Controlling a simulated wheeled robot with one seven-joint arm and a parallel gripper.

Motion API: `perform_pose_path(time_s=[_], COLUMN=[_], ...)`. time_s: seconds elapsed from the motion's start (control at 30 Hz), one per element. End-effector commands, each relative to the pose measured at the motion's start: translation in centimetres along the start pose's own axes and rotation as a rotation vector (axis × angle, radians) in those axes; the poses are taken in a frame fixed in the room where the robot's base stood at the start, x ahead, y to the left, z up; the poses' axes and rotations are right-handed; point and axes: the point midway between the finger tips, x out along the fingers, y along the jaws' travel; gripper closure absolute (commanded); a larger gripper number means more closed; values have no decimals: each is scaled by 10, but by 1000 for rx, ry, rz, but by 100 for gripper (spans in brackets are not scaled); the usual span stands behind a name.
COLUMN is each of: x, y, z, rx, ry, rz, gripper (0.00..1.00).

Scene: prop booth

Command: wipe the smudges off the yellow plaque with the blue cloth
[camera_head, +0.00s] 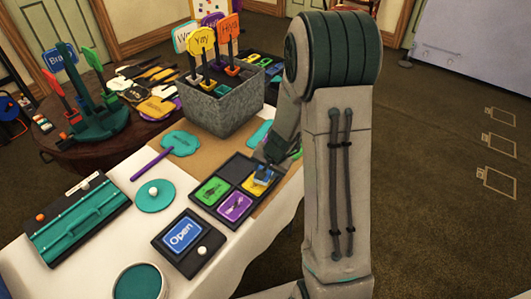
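The yellow plaque (252,187) lies in the upper right compartment of a dark tray (200,222), with dark marks on its face. The blue cloth (262,171) is a small bunched patch over the plaque's upper part. My gripper (267,163) points down at the plaque, at the cloth's upper edge, and looks shut on the cloth. The fingers are small and dark here. My arm covers the area to the right of the plaque.
Green (212,190) and purple (235,206) plaques share the tray. A grey box (213,108) with upright signs stands behind it. An "Open" sign (181,236), a teal disc (155,196) and a teal-and-black case (78,222) lie to the left on the white-covered table (108,268).

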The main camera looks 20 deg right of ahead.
Motion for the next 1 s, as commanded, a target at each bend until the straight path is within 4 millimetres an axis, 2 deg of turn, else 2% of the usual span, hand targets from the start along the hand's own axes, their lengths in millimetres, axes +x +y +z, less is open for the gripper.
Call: perform_pose_path(time_s=[0.03,0.6,1.0], x=[-9,-56,-59], y=[-4,-19,-20], z=[-1,-10,-10], rx=[-3,0,1], ry=[2,3,2], rz=[-2,-2,-1], gripper=[91,91,91])
